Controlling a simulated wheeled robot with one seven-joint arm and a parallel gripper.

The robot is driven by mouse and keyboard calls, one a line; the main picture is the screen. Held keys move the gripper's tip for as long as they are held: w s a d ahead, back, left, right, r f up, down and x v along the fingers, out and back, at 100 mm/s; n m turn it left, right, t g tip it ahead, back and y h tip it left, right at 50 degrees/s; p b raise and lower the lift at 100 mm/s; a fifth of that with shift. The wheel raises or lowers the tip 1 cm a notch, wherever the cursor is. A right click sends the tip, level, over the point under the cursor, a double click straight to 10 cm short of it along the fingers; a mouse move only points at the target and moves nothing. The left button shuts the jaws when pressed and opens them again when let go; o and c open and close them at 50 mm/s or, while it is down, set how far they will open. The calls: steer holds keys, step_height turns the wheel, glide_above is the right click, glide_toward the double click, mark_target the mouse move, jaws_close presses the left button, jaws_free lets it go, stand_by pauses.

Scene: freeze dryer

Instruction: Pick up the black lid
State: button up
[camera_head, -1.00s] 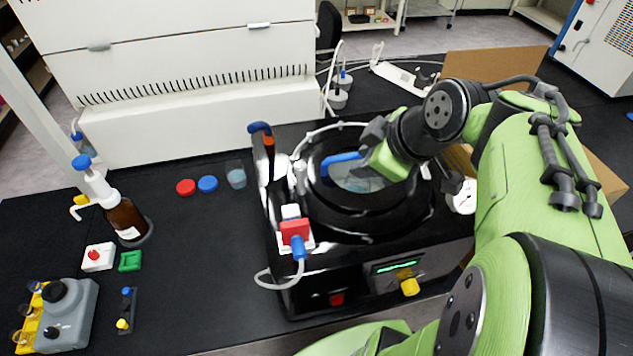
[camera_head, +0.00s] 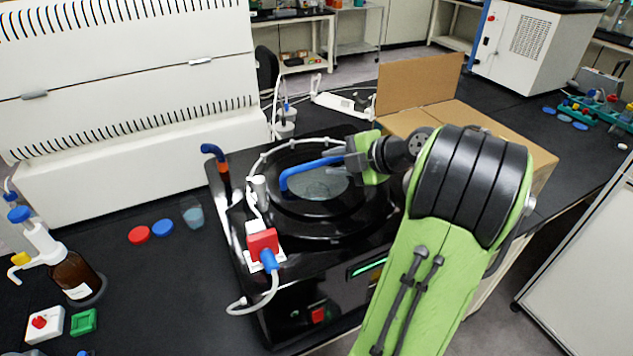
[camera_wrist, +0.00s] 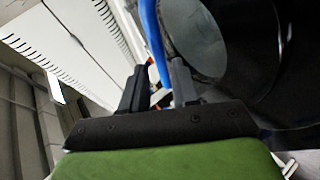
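The black lid (camera_head: 287,207) is a round black disc with a clear window and a blue handle (camera_head: 305,170) arched across it. It lies on top of the black freeze dryer. My gripper (camera_head: 351,160) is at the right end of the handle, above the lid. In the wrist view, my gripper (camera_wrist: 157,82) has its two dark fingers apart, with the blue handle (camera_wrist: 152,40) showing in the gap, nearer the right finger. Whether a finger touches the handle cannot be told. The lid's window (camera_wrist: 198,40) shows beyond the right finger.
A red connector (camera_head: 262,243) and white hose stand at the dryer's front left. A blue-capped post (camera_head: 213,152) is at its left. An open cardboard box (camera_head: 480,125) is behind my arm. A red cap (camera_head: 139,235), blue cap (camera_head: 162,228) and beaker (camera_head: 194,217) lie left.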

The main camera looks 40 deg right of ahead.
mark_target(323, 163)
steer(key=x, duration=0.5)
steer(key=shift+w+d+f, duration=0.15)
steer(key=shift+w, duration=0.1)
steer(key=shift+s, duration=0.1)
steer(key=shift+c, duration=0.5)
jaws_close()
